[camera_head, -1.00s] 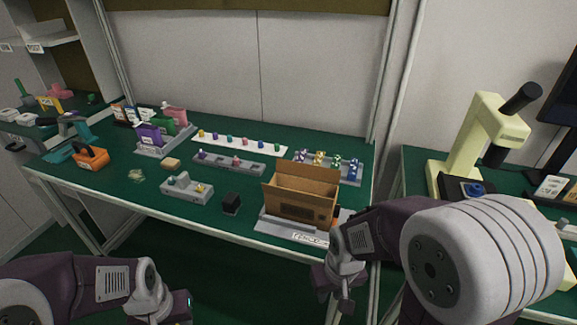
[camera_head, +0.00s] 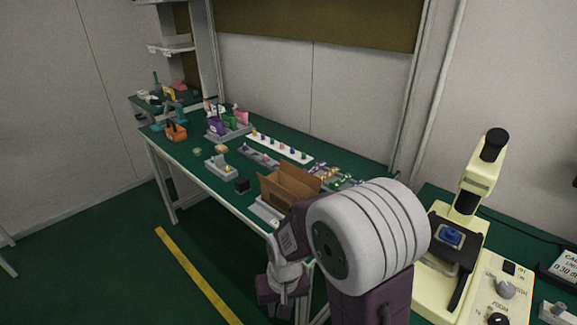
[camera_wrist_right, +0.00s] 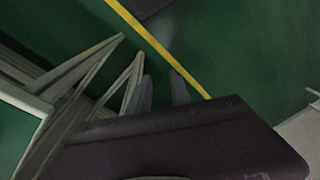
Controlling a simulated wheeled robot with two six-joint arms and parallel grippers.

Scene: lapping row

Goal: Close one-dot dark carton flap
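A brown carton (camera_head: 288,187) stands on the green bench near its front right part in the head view, its top flaps raised and open. No dot marks can be made out on it, and my right arm hides part of its front. My right gripper (camera_wrist_right: 162,82) shows in the right wrist view as two grey fingers apart with nothing between them, over the floor. In the head view my right wrist hangs in front of the bench, below and apart from the carton. My left gripper is not in view.
Grey fixtures, a white strip (camera_head: 280,148) of small coloured parts and an orange carrier (camera_head: 176,132) fill the bench. A cream microscope (camera_head: 466,205) stands at right. The floor left of the yellow line (camera_head: 195,275) is clear.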

